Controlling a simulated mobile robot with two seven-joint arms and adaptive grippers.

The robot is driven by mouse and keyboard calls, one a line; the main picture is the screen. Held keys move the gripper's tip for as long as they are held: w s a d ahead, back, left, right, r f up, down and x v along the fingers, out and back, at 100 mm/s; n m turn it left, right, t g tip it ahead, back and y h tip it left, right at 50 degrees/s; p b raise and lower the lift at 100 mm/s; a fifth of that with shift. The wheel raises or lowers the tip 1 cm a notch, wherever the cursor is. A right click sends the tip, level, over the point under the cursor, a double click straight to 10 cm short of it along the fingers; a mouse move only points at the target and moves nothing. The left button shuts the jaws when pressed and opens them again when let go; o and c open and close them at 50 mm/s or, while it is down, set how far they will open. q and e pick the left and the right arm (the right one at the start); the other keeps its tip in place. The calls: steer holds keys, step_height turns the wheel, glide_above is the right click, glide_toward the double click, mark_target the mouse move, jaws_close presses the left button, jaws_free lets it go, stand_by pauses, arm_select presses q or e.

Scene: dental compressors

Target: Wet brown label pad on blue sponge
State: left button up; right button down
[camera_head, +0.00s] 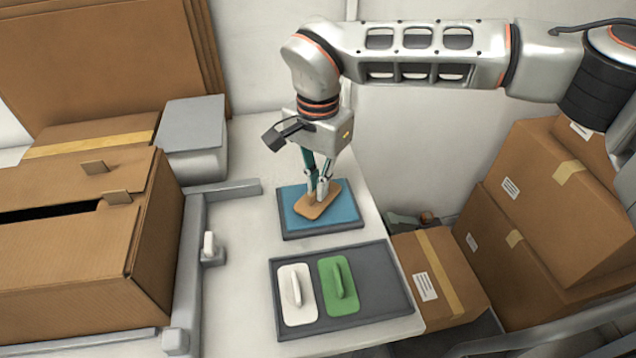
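The brown label pad (316,207) is a flat rounded block lying at a slant over the blue sponge (344,219), which sits in a dark shallow tray (290,235). It appears to touch the sponge's surface. My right gripper (320,194) points down at the pad, with its two fingers close together around the pad's handle, which they mostly hide. The arm comes in from the right. My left gripper is not in view.
In front, a dark grey tray (385,285) holds a white pad (296,293) and a green pad (338,285); its right part is bare. A large cardboard box (70,260) stands at left behind a grey rail (192,255). Boxes (437,275) stand at right.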

steer(key=shift+f, duration=0.45)
stand_by(0.3)
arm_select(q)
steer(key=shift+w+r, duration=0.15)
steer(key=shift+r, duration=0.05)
arm_select(e)
steer(key=shift+s+f, duration=0.1)
steer(key=shift+f, duration=0.1)
stand_by(1.5)
steer(key=shift+r+p, duration=1.05)
steer(key=shift+r, duration=1.2)
steer(key=shift+r+p, duration=0.8)
steer(key=shift+r, duration=0.7)
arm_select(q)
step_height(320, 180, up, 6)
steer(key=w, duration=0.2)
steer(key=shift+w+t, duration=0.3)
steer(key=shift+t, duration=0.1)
arm_select(e)
steer(key=shift+f, duration=0.1)
